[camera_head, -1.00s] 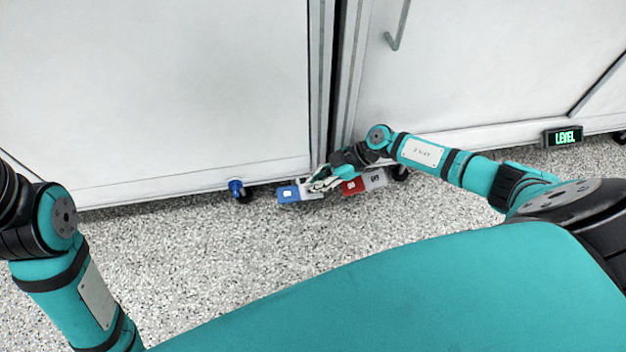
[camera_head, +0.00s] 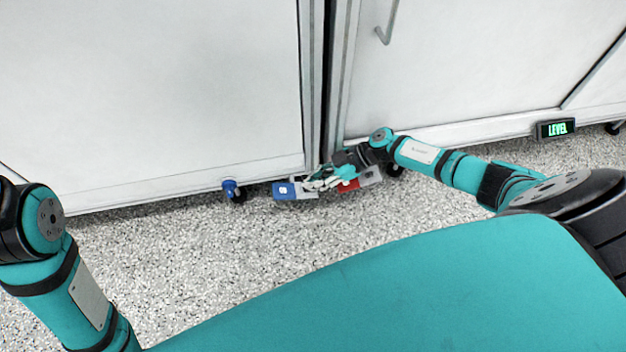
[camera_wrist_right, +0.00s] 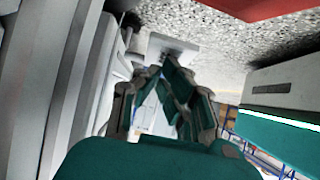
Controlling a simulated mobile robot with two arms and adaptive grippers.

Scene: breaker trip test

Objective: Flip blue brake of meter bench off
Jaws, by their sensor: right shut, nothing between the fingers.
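A blue pedal (camera_head: 284,190) with a small white mark sticks out low at the foot of the white cabinets, just above the speckled floor. A light grey piece adjoins it on the right. My right gripper (camera_head: 308,184) is shut and empty, low beside the blue pedal's right side; whether it touches is too small to tell. In the right wrist view, my fingers (camera_wrist_right: 168,65) come together close to a light grey plate (camera_wrist_right: 172,43); the blue face is not visible there. My left gripper is out of the picture; only part of that arm shows.
A red pedal (camera_head: 348,185) lies just right of my right gripper, partly covered by it. A blue caster (camera_head: 232,190) stands left of the blue pedal. A green LEVEL display (camera_head: 556,129) is at the right. The floor (camera_head: 200,260) in front is clear.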

